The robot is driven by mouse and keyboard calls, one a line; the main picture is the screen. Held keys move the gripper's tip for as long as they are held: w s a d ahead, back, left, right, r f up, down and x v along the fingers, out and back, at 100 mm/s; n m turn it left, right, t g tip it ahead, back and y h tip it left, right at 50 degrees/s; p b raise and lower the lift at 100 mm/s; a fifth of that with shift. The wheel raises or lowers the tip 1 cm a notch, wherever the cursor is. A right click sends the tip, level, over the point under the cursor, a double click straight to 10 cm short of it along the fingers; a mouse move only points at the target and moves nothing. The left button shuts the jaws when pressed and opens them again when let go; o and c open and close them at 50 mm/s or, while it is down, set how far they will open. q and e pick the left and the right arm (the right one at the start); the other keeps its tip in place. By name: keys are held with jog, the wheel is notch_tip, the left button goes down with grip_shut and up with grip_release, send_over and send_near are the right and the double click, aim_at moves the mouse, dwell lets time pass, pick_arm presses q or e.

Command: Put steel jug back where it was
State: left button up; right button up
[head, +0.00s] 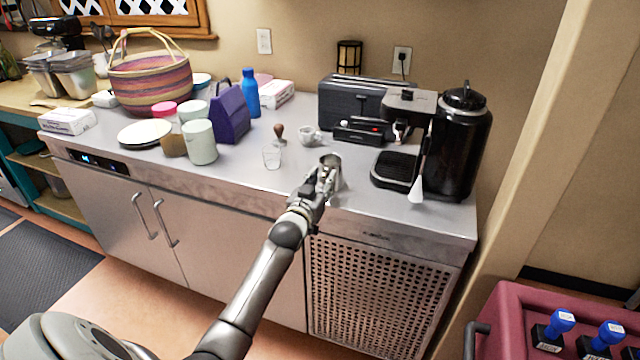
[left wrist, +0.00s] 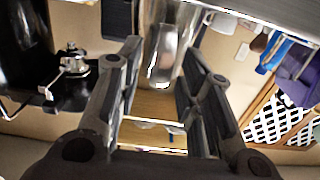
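The steel jug (head: 331,162) is on or just above the grey counter, left of the espresso machine. My left gripper (head: 324,184) is at its near side. In the left wrist view the jug (left wrist: 166,45) lies between the widely spaced fingers of my left gripper (left wrist: 162,62). My right gripper is not in view.
The espresso machine (head: 462,135) with its drip tray stands right of the jug. A clear glass (head: 271,158), a wooden-handled tamper (head: 279,134) and a white cup (head: 309,135) stand to the left and behind.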

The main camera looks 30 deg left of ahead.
pick_arm(q)
jog(key=shift+r, duration=0.15)
jog(key=shift+s+d, duration=0.1)
jog(key=shift+s, duration=0.25)
jog(key=v, duration=1.1)
jog(key=shift+s+b, duration=0.15)
jog(key=shift+b, duration=0.25)
